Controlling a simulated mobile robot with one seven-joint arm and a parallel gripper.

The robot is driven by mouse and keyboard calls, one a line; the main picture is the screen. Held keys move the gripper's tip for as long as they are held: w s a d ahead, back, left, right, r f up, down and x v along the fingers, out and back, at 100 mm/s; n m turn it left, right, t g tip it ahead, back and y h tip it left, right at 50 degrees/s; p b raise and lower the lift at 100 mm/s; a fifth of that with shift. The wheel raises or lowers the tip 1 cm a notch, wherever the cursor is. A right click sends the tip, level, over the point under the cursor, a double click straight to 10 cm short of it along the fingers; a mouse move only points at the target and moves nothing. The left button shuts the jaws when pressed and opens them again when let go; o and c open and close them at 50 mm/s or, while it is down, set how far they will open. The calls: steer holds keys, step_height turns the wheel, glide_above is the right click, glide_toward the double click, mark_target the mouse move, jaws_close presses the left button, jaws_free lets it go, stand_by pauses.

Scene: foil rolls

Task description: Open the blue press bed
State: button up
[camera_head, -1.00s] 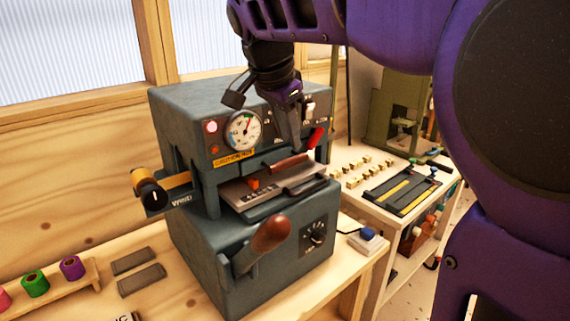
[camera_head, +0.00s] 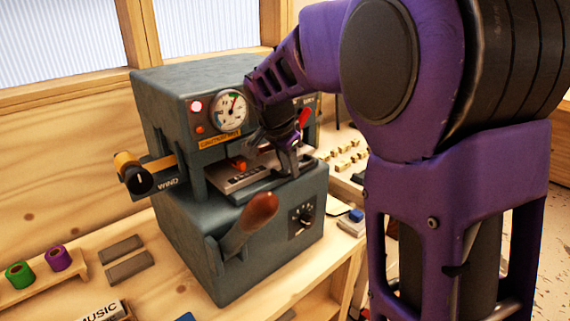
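The blue-grey press (camera_head: 215,100) stands on a wooden bench. Its bed (camera_head: 232,182) shows in the middle opening as a flat metal tray with an orange block (camera_head: 239,164) on it. My gripper (camera_head: 291,164) points down at the right part of the bed, at the front of the opening. It covers the spot where the bed's brown handle showed earlier. My wrist hides the fingers in part, so I cannot tell whether they are open or around the handle.
A lever with a brown knob (camera_head: 262,208) sticks out of the press's lower front, below the bed. A dial (camera_head: 303,219) is to its right. A foil roll (camera_head: 140,180) juts out at left. Green (camera_head: 18,273) and purple (camera_head: 59,258) rolls stand on a rack.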

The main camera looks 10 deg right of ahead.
steer(key=shift+f, duration=0.2)
steer(key=shift+c, duration=0.2)
jaws_close()
stand_by(1.2)
